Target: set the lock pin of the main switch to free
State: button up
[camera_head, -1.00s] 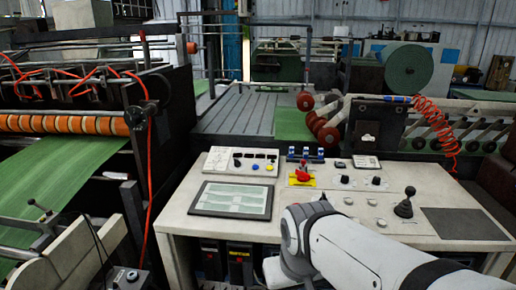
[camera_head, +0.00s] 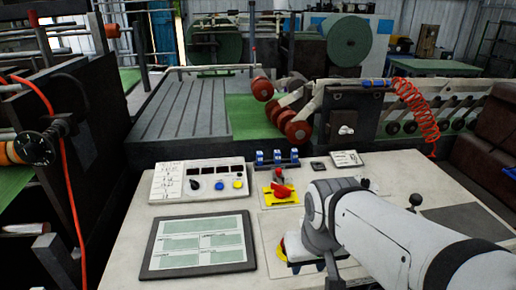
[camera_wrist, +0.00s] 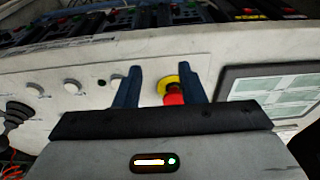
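The main switch (camera_head: 281,192) shows in the head view as a red handle on a yellow plate, on the console behind my gripper. Its lock pin is too small to make out. My gripper (camera_wrist: 160,75) is open in the wrist view, with two dark blue fingers apart and nothing clearly held. A red knob (camera_wrist: 174,97) with a yellow collar shows between and beyond the fingers, nearer the right one. In the head view my arm mostly covers my gripper, low over the console, and part of a yellow-and-red control shows beside it. Whether the fingers touch anything is unclear.
A framed display panel (camera_head: 200,243) lies to the left. A button box (camera_head: 198,181) and a row of blue devices (camera_head: 277,158) stand at the back. A black joystick (camera_head: 415,201) stands to the right. Small round knobs (camera_wrist: 72,86) line the panel.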

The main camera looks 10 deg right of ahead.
jog(key=shift+o, duration=0.4)
jog(key=shift+w+r, duration=0.1)
jog(key=shift+w, duration=0.2)
jog(key=w+n, duration=0.1)
jog(key=w+d+r+n+p, duration=0.1)
jog(key=w+r+n, duration=0.1)
jog(key=shift+d+r, duration=0.1)
jog(key=shift+d, duration=0.25)
jog(key=w+r+n+h+p, duration=0.1)
jog(key=w+r+n+p, duration=0.25)
jog(key=w+n, duration=0.55)
jog(key=n+h+p, duration=0.2)
jog(key=n+p, duration=0.2)
jog(key=n, duration=1.1)
send_near(278, 170)
jog(key=f, duration=0.1)
jog(key=shift+t, duration=0.4)
jog(key=p+x, duration=0.1)
jog(key=x, duration=0.6)
jog(key=shift+d+f, duration=0.15)
jog(key=shift+d, duration=0.1)
